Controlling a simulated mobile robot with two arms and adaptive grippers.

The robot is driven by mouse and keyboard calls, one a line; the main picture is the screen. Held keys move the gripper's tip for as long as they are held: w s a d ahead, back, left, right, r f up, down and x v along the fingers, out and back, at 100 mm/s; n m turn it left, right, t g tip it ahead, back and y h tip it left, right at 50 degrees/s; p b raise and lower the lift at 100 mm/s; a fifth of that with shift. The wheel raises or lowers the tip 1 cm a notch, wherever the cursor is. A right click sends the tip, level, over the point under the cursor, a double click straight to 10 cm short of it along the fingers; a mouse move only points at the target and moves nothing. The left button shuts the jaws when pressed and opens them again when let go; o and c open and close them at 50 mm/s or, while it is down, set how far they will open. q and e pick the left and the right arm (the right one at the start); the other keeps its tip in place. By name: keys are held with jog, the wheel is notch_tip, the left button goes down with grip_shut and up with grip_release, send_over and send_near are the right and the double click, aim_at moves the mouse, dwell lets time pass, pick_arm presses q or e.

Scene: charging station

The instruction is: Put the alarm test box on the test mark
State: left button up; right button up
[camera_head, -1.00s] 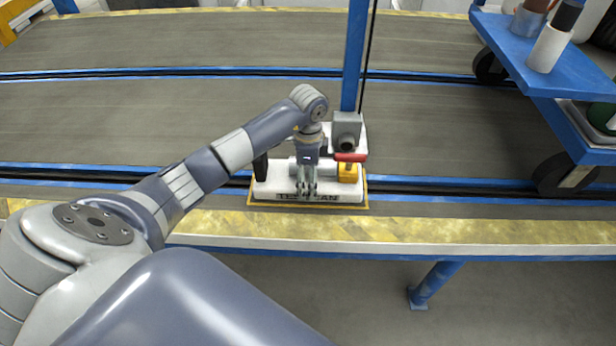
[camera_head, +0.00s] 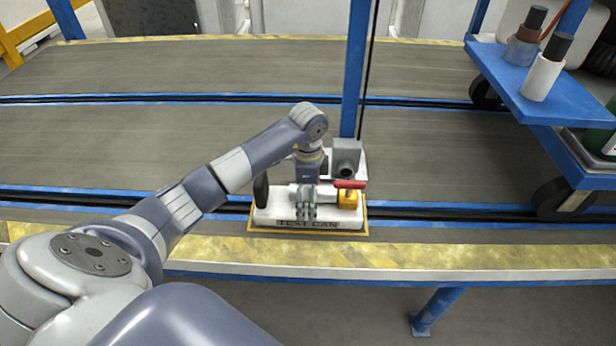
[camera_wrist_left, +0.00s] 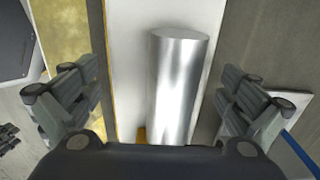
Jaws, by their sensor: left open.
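A white base lettered "TEST CAN" (camera_head: 268,222) lies flat inside a yellow outline (camera_head: 367,231) near the bench's front edge. On it are a silver cylinder, a yellow block (camera_head: 347,200), a red lever (camera_head: 349,184) and a grey box (camera_head: 346,154). I cannot tell which part is called the alarm test box. My left gripper (camera_head: 304,211) points down over the cylinder. In the left wrist view, its open fingers stand either side of the silver cylinder (camera_wrist_left: 178,85), with gaps on both sides. The gripper hides part of the cylinder in the head view. My right gripper does not show.
A blue post (camera_head: 354,75) rises behind the base. A blue cart (camera_head: 545,105) with bottles stands at the right. Blue-edged rails (camera_head: 440,207) run across the grey surface. The yellow front strip (camera_head: 480,258) is clear at right.

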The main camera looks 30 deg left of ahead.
pick_arm(q)
notch_tip(320, 180, up, 10)
jog(key=p, duration=0.1)
jog(key=shift+f, duration=0.25)
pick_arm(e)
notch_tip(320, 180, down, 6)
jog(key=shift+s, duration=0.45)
